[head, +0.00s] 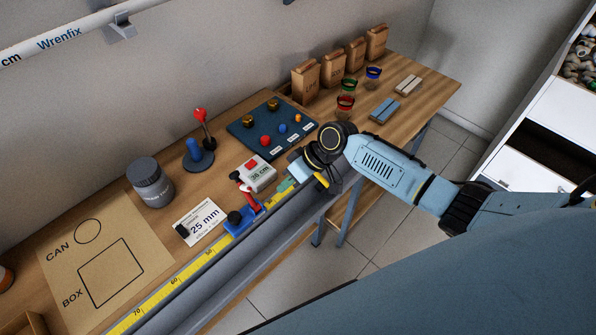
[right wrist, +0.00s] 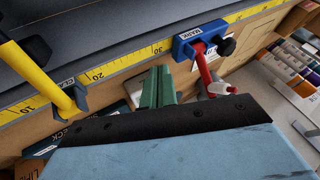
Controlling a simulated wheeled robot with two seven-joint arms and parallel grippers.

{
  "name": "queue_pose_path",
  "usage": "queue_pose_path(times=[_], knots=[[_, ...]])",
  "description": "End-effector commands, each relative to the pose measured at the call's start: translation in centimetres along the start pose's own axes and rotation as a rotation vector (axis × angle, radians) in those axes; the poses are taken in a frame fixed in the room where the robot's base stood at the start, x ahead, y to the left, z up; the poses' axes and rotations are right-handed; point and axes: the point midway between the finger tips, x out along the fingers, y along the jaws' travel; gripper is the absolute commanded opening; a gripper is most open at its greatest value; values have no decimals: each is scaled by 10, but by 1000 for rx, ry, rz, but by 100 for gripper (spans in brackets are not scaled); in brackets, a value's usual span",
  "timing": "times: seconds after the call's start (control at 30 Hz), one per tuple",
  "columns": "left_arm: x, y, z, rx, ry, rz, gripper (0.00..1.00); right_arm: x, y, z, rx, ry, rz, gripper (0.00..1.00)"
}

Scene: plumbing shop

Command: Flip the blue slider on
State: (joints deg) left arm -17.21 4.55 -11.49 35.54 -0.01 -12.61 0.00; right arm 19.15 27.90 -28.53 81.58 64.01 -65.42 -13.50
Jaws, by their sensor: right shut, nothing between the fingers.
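The blue slider (head: 238,221) sits on the yellow-scaled rail at the front of the bench. It also shows in the right wrist view (right wrist: 186,48), with a MARK label, a black knob and a red lever (right wrist: 205,68). The lever (head: 246,190) sticks up from the slider in the head view. My right gripper (head: 284,187) is shut and empty, to the right of the lever in the head view. Its green fingertips (right wrist: 158,72) show left of the lever in the right wrist view, apart from it. My left gripper is not in view.
A yellow lever (right wrist: 32,68) stands by the rail, left of my fingers in the right wrist view. A grey jar (head: 150,184) stands further left.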

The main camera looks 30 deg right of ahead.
Motion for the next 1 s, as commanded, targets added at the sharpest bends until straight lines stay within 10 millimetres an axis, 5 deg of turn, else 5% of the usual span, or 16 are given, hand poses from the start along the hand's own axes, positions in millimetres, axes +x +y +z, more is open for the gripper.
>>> queue_pose_path(times=[0.07,0.4,1.0], knots=[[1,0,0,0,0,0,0,16,0,0,2,0,-1,0],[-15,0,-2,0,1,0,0,31,-34,0,-1,0,1,0],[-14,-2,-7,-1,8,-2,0,35,-35,-5,17,10,9,0]])
